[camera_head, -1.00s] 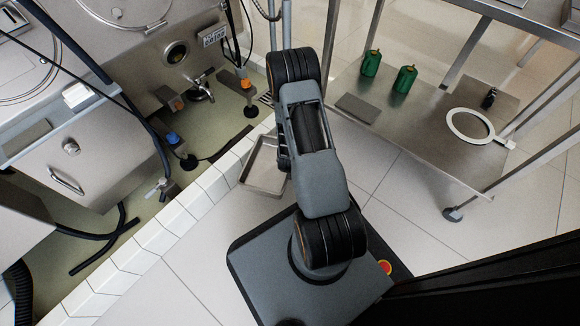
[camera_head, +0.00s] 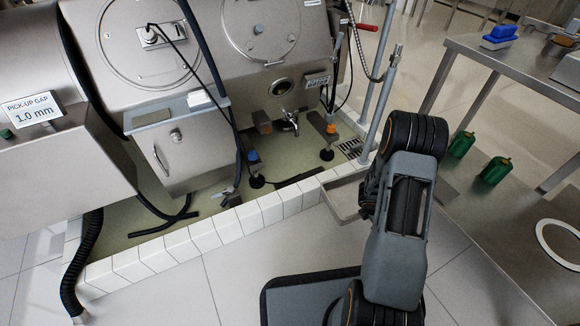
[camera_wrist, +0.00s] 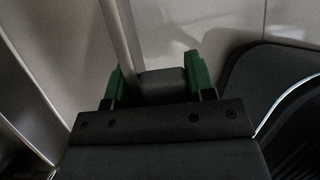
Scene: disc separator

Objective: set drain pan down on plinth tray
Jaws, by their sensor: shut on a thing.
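The drain pan (camera_head: 345,197) is a shallow, pale metal pan, left of my arm in the head view. It appears raised beside the tiled edge; the gap below is unclear. The arm hides its right side. In the wrist view my gripper (camera_wrist: 158,75) has two green fingers, shut on a dark grey part between them, with a pale metal edge (camera_wrist: 120,38) beyond. I take these as parts of the pan. The plinth tray appears to be the olive-green basin floor (camera_head: 300,166) under the machine, edged by white tiles. The pan is outside it, on the near right.
Orange-topped (camera_head: 330,130) and blue-topped (camera_head: 255,165) feet, a tap (camera_head: 291,122) and black hoses (camera_head: 160,215) stand or lie in the basin. A steel post (camera_head: 378,105) rises near the pan. A steel bench with green canisters (camera_head: 495,171) is at the right.

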